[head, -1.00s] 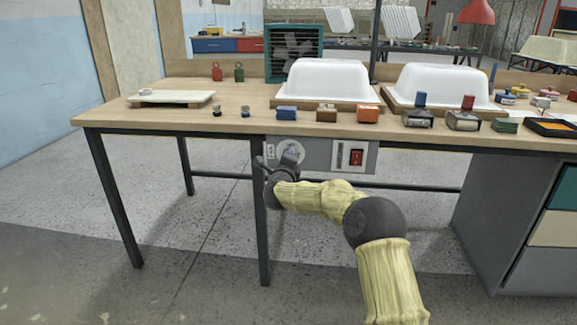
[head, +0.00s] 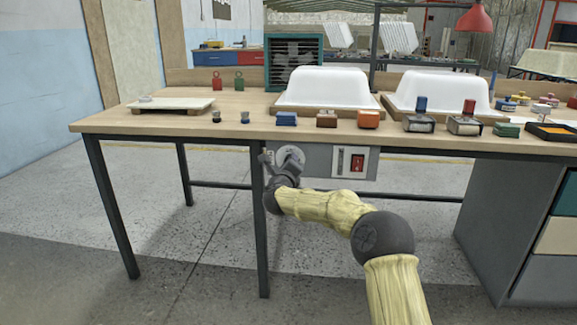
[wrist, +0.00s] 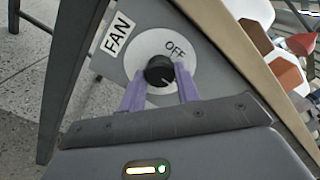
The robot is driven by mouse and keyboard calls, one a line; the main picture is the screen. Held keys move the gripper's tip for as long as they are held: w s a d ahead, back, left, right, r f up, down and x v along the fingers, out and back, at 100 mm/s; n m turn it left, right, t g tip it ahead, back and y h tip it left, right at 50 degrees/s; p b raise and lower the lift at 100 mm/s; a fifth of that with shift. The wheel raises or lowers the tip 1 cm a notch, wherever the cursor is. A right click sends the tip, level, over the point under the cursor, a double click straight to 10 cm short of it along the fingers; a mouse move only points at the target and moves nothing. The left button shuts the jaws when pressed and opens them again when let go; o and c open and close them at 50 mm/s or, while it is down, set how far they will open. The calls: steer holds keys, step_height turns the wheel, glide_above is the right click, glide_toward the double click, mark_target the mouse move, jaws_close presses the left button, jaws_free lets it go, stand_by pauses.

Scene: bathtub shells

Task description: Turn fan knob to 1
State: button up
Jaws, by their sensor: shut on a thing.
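The fan knob (wrist: 159,68) is a small black round knob on a white disc (wrist: 141,47) in the wrist view. A "FAN" label (wrist: 117,36) stands beside the disc, and "OFF" is printed on the disc at its upper right. A pale mark on the knob points down and right. My gripper (wrist: 160,74) has its two purple fingers on either side of the knob and is shut on it. The fingers and hand cover the lower disc, so no number shows. In the head view, my gripper hides the knob and part of the white disc (head: 290,152).
The grey panel (head: 317,160) hangs under the table front, with a red switch (head: 357,162) to its right. A table leg (head: 260,230) stands close by at left. Above, the wooden tabletop (head: 175,125) holds white tub shells (head: 327,85) and several small blocks. Floor in front is clear.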

steer(key=o, duration=1)
steer(key=shift+f, duration=0.25)
steer(key=shift+r, duration=0.15)
steer(key=s+p, duration=0.1)
steer(key=s, duration=0.4)
steer(key=s+p, duration=0.1)
steer(key=s, duration=0.5)
steer(key=s+p, duration=0.2)
steer(key=s, duration=0.4)
steer(key=shift+s+a, duration=0.25)
steer(key=shift+a, duration=0.05)
